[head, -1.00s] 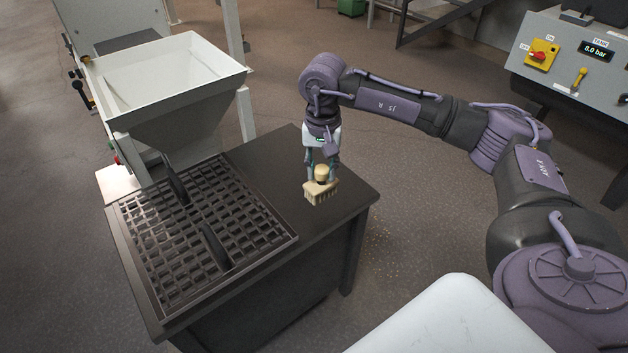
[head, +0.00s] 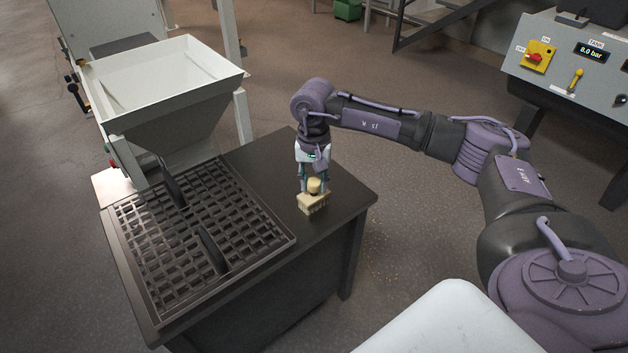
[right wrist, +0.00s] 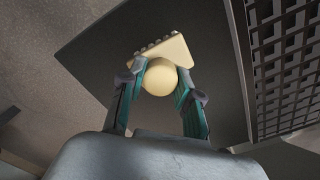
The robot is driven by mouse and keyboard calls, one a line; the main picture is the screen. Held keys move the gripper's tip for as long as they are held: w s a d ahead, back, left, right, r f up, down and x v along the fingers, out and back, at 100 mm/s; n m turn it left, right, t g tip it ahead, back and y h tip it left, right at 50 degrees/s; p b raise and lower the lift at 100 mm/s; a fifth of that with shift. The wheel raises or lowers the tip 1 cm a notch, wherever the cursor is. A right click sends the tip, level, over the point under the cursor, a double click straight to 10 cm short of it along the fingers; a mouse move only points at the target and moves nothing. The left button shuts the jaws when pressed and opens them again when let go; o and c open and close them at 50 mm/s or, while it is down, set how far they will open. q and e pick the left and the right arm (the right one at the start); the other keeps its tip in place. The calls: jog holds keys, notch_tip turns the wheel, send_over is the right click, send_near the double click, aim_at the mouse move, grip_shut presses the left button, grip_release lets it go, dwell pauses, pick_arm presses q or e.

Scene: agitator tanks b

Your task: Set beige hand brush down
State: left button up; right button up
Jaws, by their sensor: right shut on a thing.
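The beige hand brush (head: 313,203) has a round knob on top and bristles below. My right gripper (head: 314,188) is shut on its knob and points down over the bare right part of the dark table (head: 342,192). In the right wrist view the two fingertips (right wrist: 159,84) grip the round knob from both sides, with the brush body (right wrist: 162,50) beyond it. The brush is upright and low over the tabletop; I cannot tell whether its bristles touch it. My left gripper is not in view.
A black grid tray (head: 268,219) with two dark upright handles covers the table's left part. A white hopper (head: 165,85) stands behind it. A grey control panel (head: 575,65) is at the far right. Bare tabletop lies around the brush.

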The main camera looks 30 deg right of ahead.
jog(key=o, duration=1.1)
pick_arm(q)
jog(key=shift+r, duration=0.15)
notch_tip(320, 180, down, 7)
jog(key=p, duration=0.2)
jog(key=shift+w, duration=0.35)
pick_arm(e)
notch_tip(320, 180, up, 12)
jog(key=shift+r, duration=0.15)
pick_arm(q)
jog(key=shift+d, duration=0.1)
